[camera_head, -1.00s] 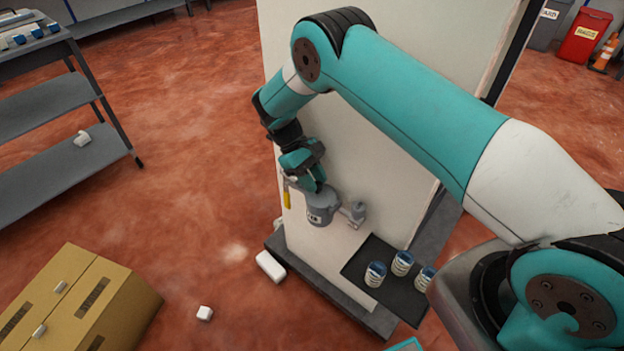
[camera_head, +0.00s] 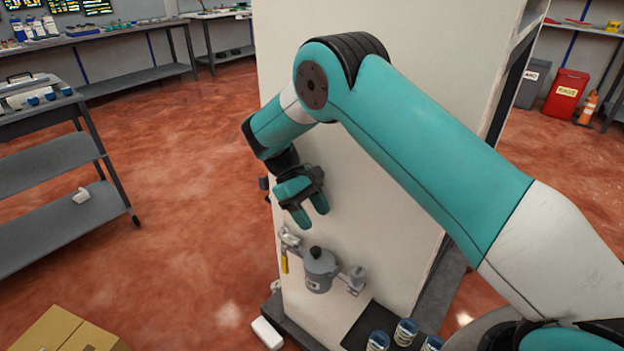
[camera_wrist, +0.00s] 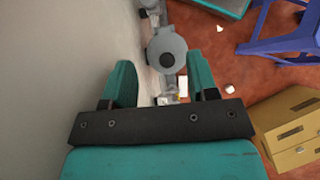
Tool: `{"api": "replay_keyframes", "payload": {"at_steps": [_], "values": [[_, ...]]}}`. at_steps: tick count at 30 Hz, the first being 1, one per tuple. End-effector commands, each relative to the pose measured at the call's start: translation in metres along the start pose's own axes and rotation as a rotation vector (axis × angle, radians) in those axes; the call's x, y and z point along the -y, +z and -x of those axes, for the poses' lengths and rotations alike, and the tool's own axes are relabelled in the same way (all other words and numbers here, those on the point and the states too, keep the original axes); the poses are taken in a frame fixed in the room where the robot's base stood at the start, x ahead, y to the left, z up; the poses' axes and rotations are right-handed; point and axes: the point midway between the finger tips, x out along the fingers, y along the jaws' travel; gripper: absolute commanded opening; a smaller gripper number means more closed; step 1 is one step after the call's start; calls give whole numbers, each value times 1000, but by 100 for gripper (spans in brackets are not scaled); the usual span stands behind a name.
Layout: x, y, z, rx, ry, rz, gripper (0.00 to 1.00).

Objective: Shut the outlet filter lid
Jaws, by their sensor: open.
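The outlet filter (camera_head: 319,277) is a grey cylindrical housing with a label, fixed to the pale wall panel on pipe fittings. Its round grey lid with a black knob (camera_head: 316,253) lies across the top of the housing; I cannot tell whether it is fully seated. In the wrist view the lid (camera_wrist: 166,42) shows as a grey disc beyond the fingers. My gripper (camera_head: 312,217) is open and empty, above the filter and apart from it. Its two teal fingers (camera_wrist: 159,62) also show in the wrist view.
A yellow-handled valve (camera_head: 285,262) is left of the filter, and a small grey fitting (camera_head: 356,277) is to its right. Below are a dark tray (camera_head: 357,334) and several blue-topped cans (camera_head: 405,331). A cardboard box (camera_head: 60,335) stands on the floor at lower left.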

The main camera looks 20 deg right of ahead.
Motion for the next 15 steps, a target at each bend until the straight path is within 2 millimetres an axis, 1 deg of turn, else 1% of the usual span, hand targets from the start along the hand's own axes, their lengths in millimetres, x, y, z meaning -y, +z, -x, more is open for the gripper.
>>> {"api": "replay_keyframes", "payload": {"at_steps": [1,6,10,15], "values": [[0,10,14,-5,1,-1,54],[1,38,49,-2,1,0,54],[0,51,66,-1,1,0,54],[0,59,74,0,0,0,54]]}}
